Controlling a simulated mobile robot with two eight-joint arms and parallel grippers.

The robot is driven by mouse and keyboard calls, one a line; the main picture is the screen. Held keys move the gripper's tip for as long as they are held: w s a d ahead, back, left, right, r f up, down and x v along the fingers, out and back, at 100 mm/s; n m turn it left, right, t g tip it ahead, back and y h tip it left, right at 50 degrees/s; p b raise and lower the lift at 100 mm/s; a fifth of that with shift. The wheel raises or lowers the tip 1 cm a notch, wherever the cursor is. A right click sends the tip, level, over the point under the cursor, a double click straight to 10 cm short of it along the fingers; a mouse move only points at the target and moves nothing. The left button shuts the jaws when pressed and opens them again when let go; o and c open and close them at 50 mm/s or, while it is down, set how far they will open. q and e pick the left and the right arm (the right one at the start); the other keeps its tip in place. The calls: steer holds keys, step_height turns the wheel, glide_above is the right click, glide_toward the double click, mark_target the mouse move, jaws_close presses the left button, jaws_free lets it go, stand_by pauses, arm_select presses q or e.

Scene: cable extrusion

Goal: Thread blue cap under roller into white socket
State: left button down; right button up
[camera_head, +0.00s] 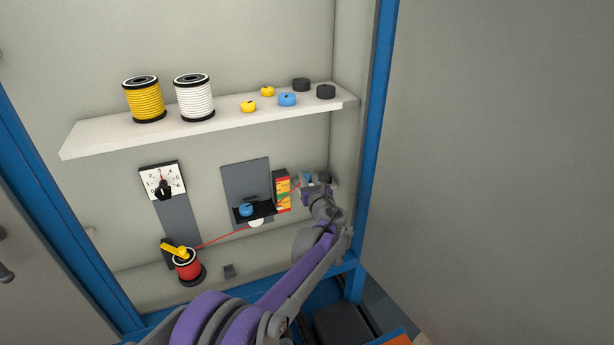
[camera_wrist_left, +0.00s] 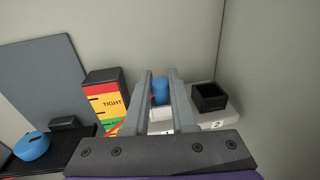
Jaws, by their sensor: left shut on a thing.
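My left gripper (camera_head: 312,181) is at the right of the panel, beside the tension block. It is shut on a blue cap (camera_wrist_left: 160,92), which shows between the fingers in the left wrist view (camera_wrist_left: 159,78). A red cable (camera_head: 222,238) runs from the red spool (camera_head: 186,265) past the white roller (camera_head: 256,222) up towards this gripper. A white base with labels 1 and 2 (camera_wrist_left: 203,122) lies below and around the fingers. The fingers partly hide it, so I cannot tell whether the cap touches a socket there. My right gripper is not in view.
A striped block marked TIGHT (camera_wrist_left: 104,95) stands close left of the fingers; a black open box (camera_wrist_left: 209,98) is close right. Another blue cap (camera_head: 246,209) sits on a black ledge. A white shelf (camera_head: 220,128) with spools and caps is above.

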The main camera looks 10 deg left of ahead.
arm_select(q)
steer(key=c, duration=0.6)
jaws_free()
steer(key=shift+f, duration=0.1)
steer(key=shift+c, duration=0.2)
steer(key=shift+s, duration=0.1)
steer(key=b+v, duration=0.1)
steer(key=v, duration=0.9)
steer(key=shift+s+d, duration=0.2)
steer(key=shift+s, duration=0.1)
steer(key=o, duration=0.6)
steer(key=shift+o, duration=0.2)
